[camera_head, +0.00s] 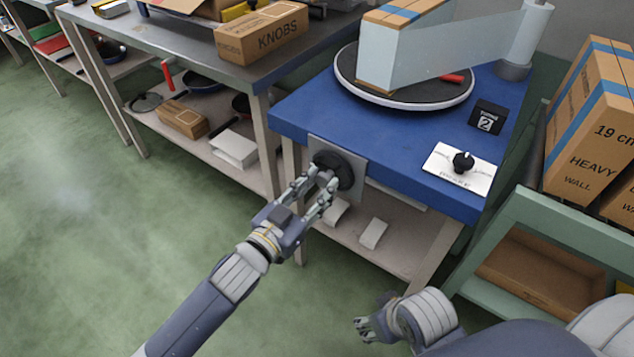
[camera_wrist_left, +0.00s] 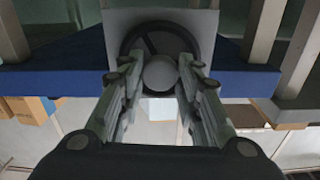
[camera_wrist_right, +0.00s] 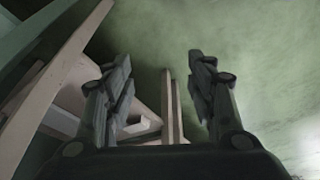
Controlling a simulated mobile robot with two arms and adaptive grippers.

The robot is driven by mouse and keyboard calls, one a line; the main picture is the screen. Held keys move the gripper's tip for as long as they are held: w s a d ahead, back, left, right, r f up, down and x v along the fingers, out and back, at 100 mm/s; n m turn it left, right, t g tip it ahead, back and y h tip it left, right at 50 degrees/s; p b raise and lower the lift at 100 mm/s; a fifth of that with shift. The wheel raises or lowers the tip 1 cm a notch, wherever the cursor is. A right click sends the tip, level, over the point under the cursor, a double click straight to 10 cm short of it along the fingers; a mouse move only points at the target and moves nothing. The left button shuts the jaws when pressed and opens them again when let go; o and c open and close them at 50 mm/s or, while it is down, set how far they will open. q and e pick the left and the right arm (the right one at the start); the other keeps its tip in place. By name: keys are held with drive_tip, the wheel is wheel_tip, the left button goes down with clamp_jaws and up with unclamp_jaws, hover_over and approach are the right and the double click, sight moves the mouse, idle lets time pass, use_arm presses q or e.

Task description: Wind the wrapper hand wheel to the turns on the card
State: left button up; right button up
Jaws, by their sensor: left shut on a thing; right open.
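The black hand wheel (camera_head: 345,172) is on a grey plate (camera_head: 327,148) on the front of the blue wrapper table (camera_head: 400,150). My left gripper (camera_head: 326,182) is shut on the wheel's knob; in the left wrist view the round grey knob (camera_wrist_left: 160,73) sits between the fingers, with the wheel rim (camera_wrist_left: 160,28) behind it. The card (camera_head: 487,117), black with the number 2, stands on the table's right side. On the turntable (camera_head: 400,95) a carton (camera_head: 377,58) is partly wrapped in clear film (camera_head: 455,45). My right gripper (camera_head: 362,325) is open and empty, low over the floor.
A white plate with a black dial (camera_head: 463,162) lies at the table's front right corner. Heavy cartons (camera_head: 590,130) stand on a green rack (camera_head: 540,215) at right. A workbench with a KNOBS box (camera_head: 262,38) is at left. The green floor (camera_head: 90,240) is clear.

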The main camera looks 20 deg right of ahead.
use_arm(q)
drive_tip(key=m+p, duration=0.2)
drive_tip(key=m, duration=0.1)
drive_tip(key=shift+m, duration=0.3)
use_arm(e)
wheel_tip(320, 180, down, 11)
drive_tip(key=shift+w+a+r+g, duration=0.15)
drive_tip(key=shift+w+g, duration=0.1)
drive_tip(key=shift+g, duration=0.05)
use_arm(q)
drive_tip(key=o, duration=1.1)
drive_tip(key=shift+a, duration=0.1)
drive_tip(key=v, duration=1.1)
drive_tip(key=shift+s+a, duration=0.3)
